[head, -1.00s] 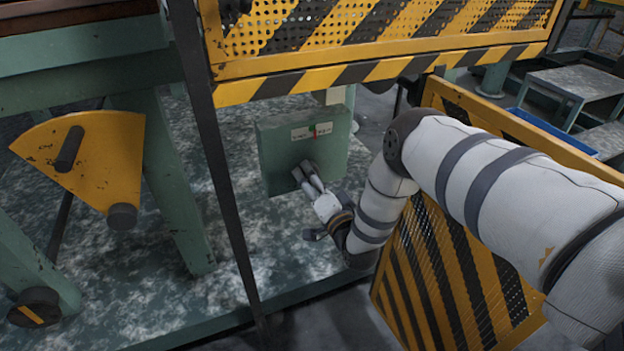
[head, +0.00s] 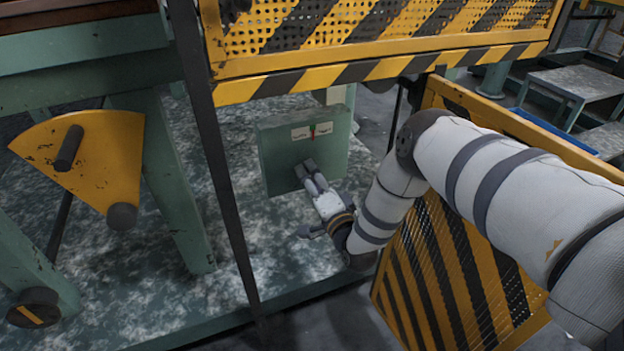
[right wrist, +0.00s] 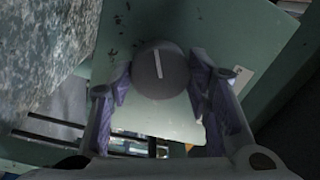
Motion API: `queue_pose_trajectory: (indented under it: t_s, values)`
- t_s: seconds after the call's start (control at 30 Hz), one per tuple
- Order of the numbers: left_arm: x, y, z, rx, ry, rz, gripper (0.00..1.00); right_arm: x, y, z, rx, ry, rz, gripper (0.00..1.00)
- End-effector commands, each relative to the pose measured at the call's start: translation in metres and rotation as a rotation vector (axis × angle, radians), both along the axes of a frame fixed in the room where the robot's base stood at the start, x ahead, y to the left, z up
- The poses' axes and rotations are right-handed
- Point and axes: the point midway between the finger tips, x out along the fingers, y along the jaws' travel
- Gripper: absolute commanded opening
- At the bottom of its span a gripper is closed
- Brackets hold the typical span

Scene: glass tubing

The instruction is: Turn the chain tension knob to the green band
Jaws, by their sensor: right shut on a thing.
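The chain tension knob (right wrist: 161,68) is a dark round knob with a white line, tilted slightly from upright in the right wrist view. My right gripper (head: 306,169) is shut on it, one purple-padded finger on each side. In the head view the fingers hide the knob on the front of a green box (head: 275,160). My left gripper is out of view.
A yellow-and-black perforated guard (head: 380,30) hangs above the box. A striped panel (head: 455,260) stands to the right, behind my right arm. A dark post (head: 225,190) and a yellow sector plate (head: 95,150) are on the left.

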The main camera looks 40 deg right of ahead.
Motion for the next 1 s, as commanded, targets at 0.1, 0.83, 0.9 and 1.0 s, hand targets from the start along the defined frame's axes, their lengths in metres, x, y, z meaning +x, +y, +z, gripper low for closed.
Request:
queue_pose_trajectory:
  t_s: [0.1, 0.83, 0.9, 1.0]
  values:
    - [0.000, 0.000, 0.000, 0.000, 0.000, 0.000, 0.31, -0.001, 0.002, -0.002, 0.001, 0.006, 0.004, 0.52]
    - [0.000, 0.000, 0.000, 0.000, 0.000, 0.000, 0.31, -0.081, 0.019, -0.006, 0.002, 0.009, 0.003, 0.65]
    - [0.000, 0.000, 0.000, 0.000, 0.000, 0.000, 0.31, -0.096, 0.022, -0.006, 0.002, 0.008, 0.002, 0.65]
    - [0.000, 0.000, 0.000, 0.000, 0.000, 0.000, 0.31, -0.110, 0.025, -0.007, 0.000, 0.007, 0.003, 0.65]
